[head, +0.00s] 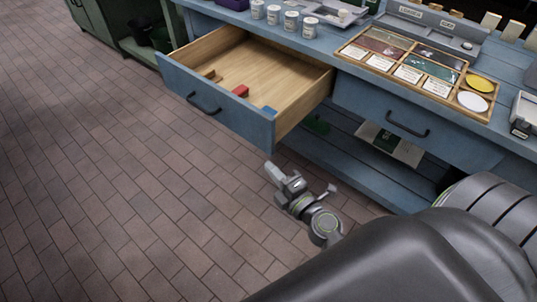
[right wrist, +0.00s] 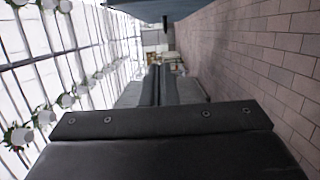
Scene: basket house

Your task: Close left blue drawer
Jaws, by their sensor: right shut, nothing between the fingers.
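The left blue drawer (head: 225,115) is pulled well out of the blue workbench in the head view. Its front has a dark bar handle (head: 203,104). Inside the wooden drawer lie a red block (head: 240,91), a small blue piece and a brown piece. My right gripper (head: 272,170) is shut and empty. In the picture it is just below the right end of the drawer front, over the floor, apart from the handle. In the right wrist view its dark fingers (right wrist: 160,85) are together. My left gripper is not in view.
A second blue drawer (head: 415,125) to the right is shut. The bench top holds several white jars (head: 291,20) and a wooden sorting tray (head: 415,65). A lower shelf (head: 345,160) sits under the bench. The brick floor (head: 110,190) at left is clear.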

